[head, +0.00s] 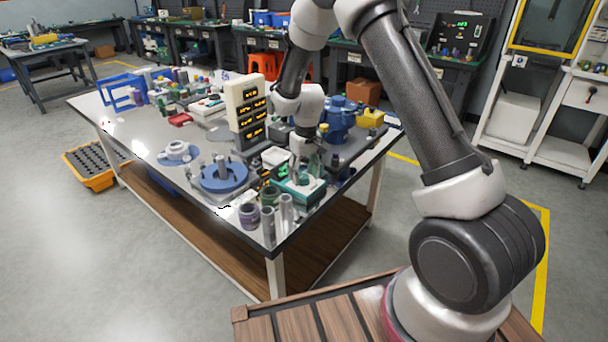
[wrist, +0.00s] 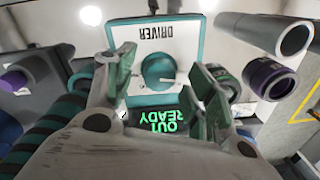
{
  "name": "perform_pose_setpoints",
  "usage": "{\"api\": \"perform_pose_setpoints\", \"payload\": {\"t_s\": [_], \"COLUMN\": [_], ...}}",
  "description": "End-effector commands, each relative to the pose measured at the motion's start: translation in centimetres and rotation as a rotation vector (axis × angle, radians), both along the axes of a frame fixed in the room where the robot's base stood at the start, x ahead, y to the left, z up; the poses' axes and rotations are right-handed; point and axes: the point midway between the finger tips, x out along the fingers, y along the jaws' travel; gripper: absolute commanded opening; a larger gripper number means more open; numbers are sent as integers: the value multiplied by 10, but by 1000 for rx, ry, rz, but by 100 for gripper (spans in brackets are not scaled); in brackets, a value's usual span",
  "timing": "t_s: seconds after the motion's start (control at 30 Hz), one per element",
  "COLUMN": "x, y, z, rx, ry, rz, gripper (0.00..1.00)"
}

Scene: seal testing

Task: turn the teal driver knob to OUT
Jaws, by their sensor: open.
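The driver box (wrist: 195,42) is white with a teal edge and the label DRIVER, upside down in the wrist view. Its round teal knob (wrist: 156,68) carries a pale mark that points to the right in the picture. A dark display (wrist: 160,121) beside it shows green upside-down text, OUT and READY. My gripper (wrist: 163,62) is open, with one finger on each side of the knob and visible gaps to it. In the head view my gripper (head: 304,172) is low over the teal box (head: 299,191), and the knob cannot be made out there.
Close by are a purple-ringed cylinder (wrist: 269,79), a green-ringed one (wrist: 225,82) and a grey tube (wrist: 280,37). In the head view a blue round fixture (head: 222,178) and a display tower (head: 247,112) stand left of my gripper. The bench is crowded around it.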

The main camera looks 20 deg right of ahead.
Motion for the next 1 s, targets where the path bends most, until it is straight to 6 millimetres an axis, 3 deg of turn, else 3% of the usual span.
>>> {"api": "perform_pose_setpoints", "payload": {"t_s": [0.5,0.7,1.0], "x": [2,2,0], "y": [-4,-5,-5], "z": [101,113,114], "rx": [0,0,-2], "ry": [-3,-1,6], "rz": [1,0,-7], "gripper": [54,54,54]}}
